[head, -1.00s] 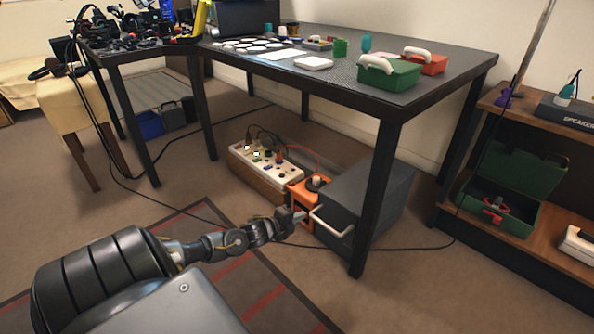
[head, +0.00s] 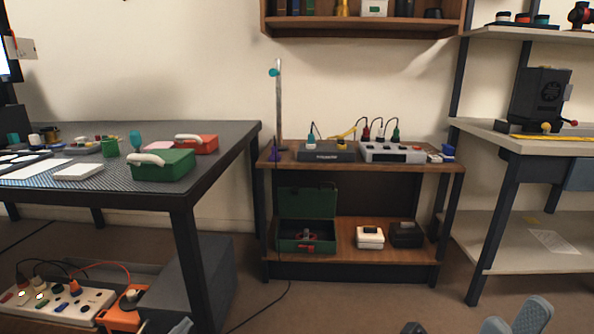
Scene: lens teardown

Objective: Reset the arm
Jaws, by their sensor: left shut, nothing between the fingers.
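The task names my arm and no separate object. My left gripper (head: 180,326) shows only as a small grey tip at the bottom edge, in front of the dark grey box (head: 194,280) under the table. It is shut and empty; the rest of that arm is out of view. My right gripper (head: 514,322) shows at the bottom right edge as grey-blue finger parts over the floor. The frame cuts it off, so I cannot tell whether it is open.
The dark table (head: 230,160) carries a green toolbox (head: 165,168). An orange box (head: 122,312) and a white power strip (head: 70,303) lie below. A wooden shelf unit (head: 350,240) stands mid-view, a workbench (head: 510,195) at right.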

